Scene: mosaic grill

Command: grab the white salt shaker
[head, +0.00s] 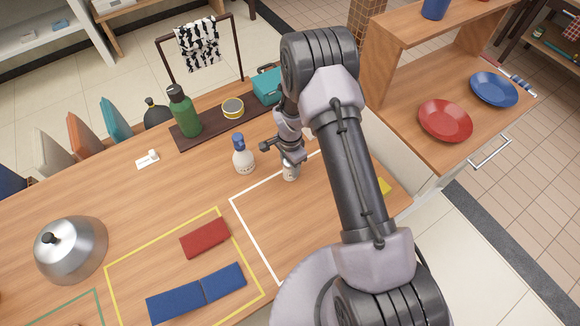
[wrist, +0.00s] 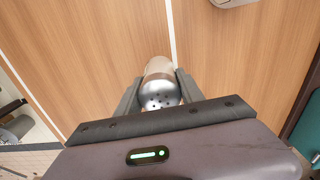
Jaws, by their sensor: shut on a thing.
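The white salt shaker (head: 290,172) is on the wooden counter near the white taped outline, with its upper part partly hidden by my gripper in the head view. In the wrist view its rounded silver top with several dark holes (wrist: 160,94) sits between the two fingers. My gripper (head: 290,158) is shut on it from above; the fingers also show on both sides of it in the wrist view (wrist: 159,92). I cannot tell if its base touches the counter.
A white bottle with a blue cap (head: 243,158) stands just left of my gripper.

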